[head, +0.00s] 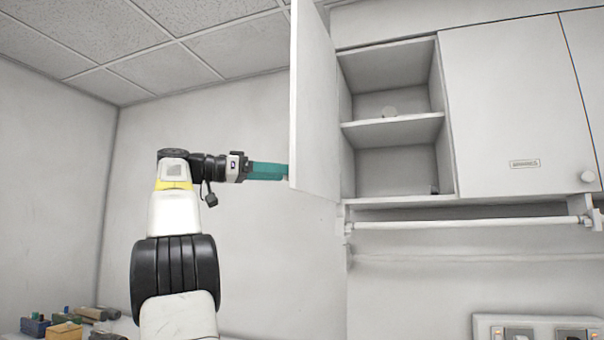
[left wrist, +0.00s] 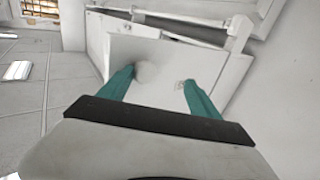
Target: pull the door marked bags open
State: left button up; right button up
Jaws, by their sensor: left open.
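A white cabinet door (head: 315,105) stands swung open at the left of the wall cabinet, seen nearly edge-on in the head view. Its front face (left wrist: 155,55) shows in the left wrist view, with a pale round knob (left wrist: 146,72) and a small label (left wrist: 181,85) too small to read. My left gripper (head: 268,171) is open, its teal fingers reaching to the door's outer side. In the left wrist view the fingers (left wrist: 158,85) are spread, with the knob between them, nearer the left finger. Whether they touch the door is unclear. My right gripper is out of view.
A shut door (head: 520,100) with a label and knob (head: 587,176) is to the right. A white rail (head: 460,224) runs below. Several small boxes (head: 65,330) lie lower left.

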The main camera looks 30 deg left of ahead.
pick_arm(q)
jog(key=shift+a+f, duration=0.3)
jog(key=shift+a, duration=0.1)
jog(key=v, duration=0.7)
jog(key=shift+s+r, duration=0.25)
jog(key=shift+s, duration=0.2)
jog(key=shift+a, duration=0.1)
